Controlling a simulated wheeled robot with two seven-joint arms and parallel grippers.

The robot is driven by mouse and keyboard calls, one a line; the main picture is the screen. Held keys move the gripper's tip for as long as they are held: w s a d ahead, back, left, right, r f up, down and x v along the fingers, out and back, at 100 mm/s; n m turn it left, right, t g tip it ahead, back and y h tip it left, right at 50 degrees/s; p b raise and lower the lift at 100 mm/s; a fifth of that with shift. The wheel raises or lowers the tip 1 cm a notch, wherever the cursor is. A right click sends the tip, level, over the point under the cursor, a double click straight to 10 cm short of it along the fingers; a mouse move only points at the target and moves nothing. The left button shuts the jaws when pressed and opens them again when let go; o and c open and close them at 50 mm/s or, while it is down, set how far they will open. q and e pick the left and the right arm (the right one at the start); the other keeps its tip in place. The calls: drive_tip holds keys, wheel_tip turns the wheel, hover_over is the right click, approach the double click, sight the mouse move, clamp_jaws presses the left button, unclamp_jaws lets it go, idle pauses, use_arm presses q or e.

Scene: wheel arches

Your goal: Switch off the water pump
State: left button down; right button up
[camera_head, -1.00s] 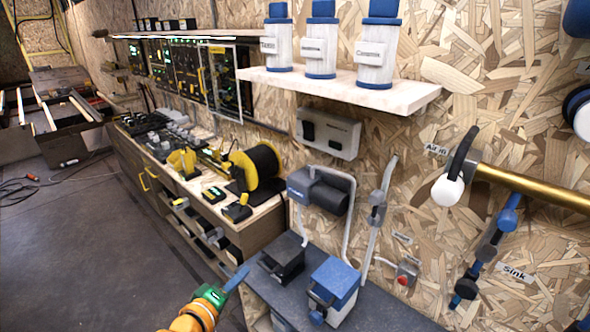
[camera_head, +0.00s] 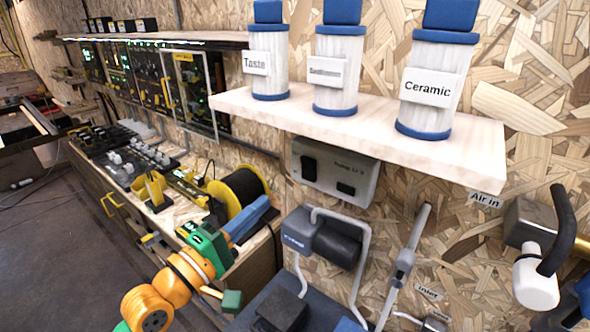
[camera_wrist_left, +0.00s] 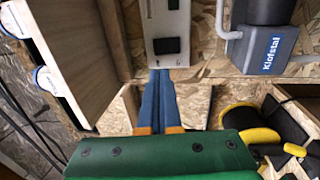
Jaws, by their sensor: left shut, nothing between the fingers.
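The grey switch box (camera_head: 335,171), with small print that seems to read "Pump 12 V", is fixed to the wall under the shelf. It carries two black switches; one black switch (camera_wrist_left: 166,46) shows clearly in the left wrist view. The blue-grey pump (camera_head: 322,238) with a dark cylinder is lower, beside grey pipes; it also shows in the left wrist view (camera_wrist_left: 264,50). My left gripper (camera_head: 264,206) has blue fingers shut and empty, left of and below the box. In the left wrist view its fingertips (camera_wrist_left: 159,72) point at the box; contact cannot be told.
A wooden shelf (camera_head: 375,125) with blue-capped filters, one labelled "Ceramic" (camera_head: 430,85), juts out above the box. A yellow cable reel (camera_head: 240,195) stands on the workbench behind my gripper. Pipes (camera_head: 405,260) run to the right of the pump.

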sight(305, 163)
use_arm(q)
drive_tip(key=p+x, duration=0.1)
drive_tip(key=x, duration=0.9)
drive_tip(key=shift+w+d+r+p, duration=0.1)
drive_tip(key=shift+w+d+p, duration=0.1)
drive_tip(key=shift+p, duration=0.1)
drive_tip(key=shift+w+d, duration=0.25)
drive_tip(key=shift+w, duration=0.35)
drive_tip(key=shift+r, duration=0.2)
drive_tip(key=shift+d, duration=0.1)
